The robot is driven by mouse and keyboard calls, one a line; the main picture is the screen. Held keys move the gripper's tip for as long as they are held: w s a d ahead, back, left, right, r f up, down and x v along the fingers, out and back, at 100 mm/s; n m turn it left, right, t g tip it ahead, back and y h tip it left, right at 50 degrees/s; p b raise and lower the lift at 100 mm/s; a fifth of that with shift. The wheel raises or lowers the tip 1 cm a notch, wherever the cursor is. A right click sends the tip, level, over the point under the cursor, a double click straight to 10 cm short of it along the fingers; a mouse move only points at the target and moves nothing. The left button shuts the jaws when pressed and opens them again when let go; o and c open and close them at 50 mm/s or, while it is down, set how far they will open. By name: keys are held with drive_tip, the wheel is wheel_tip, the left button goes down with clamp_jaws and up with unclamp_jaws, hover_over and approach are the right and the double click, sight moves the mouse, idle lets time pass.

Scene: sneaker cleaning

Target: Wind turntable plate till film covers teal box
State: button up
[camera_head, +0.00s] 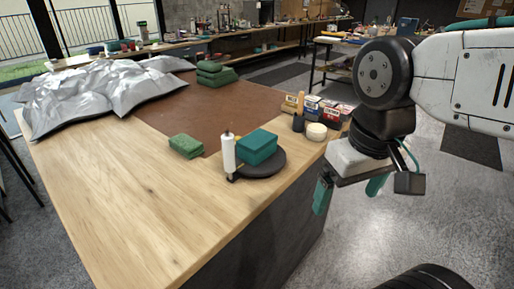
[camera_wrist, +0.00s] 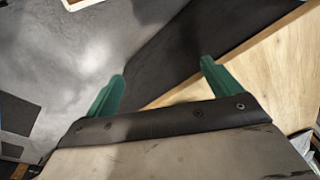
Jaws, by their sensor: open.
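The teal box (camera_head: 257,147) sits on the dark round turntable plate (camera_head: 268,172) near the right edge of the wooden table. A white film roll (camera_head: 228,153) stands upright at the left side of the plate, close to the box. I cannot make out any film on the box. My gripper (camera_head: 347,191) is open and empty, pointing down past the table's right edge, to the right of the turntable. In the wrist view its two green fingers (camera_wrist: 162,82) are apart, with nothing between them.
A green sponge (camera_head: 186,146) lies left of the roll. Small boxes (camera_head: 328,110), a dark cup and a round white container (camera_head: 316,131) stand behind the turntable. Silver bags (camera_head: 95,88) and folded green cloths (camera_head: 214,73) lie farther back. The wooden table's (camera_head: 130,200) front is clear.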

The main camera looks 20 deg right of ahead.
drive_tip(key=c, duration=0.4)
drive_tip(key=shift+w+r, duration=0.2)
drive_tip(key=shift+w, duration=0.1)
drive_tip(key=c, duration=0.5)
drive_tip(key=w+r+m, duration=0.1)
drive_tip(key=w+m, duration=0.1)
drive_tip(key=w, duration=0.1)
drive_tip(key=w+a+r+m, duration=0.1)
drive_tip(key=w, duration=0.3)
drive_tip(key=w+r+m+y, duration=0.1)
drive_tip(key=w+m, duration=0.1)
drive_tip(key=w, duration=0.2)
drive_tip(key=shift+a+r+m, duration=0.15)
drive_tip(key=shift+a+m, duration=0.15)
drive_tip(key=shift+a, duration=0.1)
drive_tip(key=c, duration=0.4)
drive_tip(key=m+y, duration=0.3)
drive_tip(key=m, duration=1.2)
approach(238, 137)
drive_tip(key=f, duration=0.2)
drive_tip(key=x, duration=0.6)
drive_tip(key=shift+a+f, duration=0.15)
drive_tip(key=shift+a, duration=0.3)
clamp_jaws()
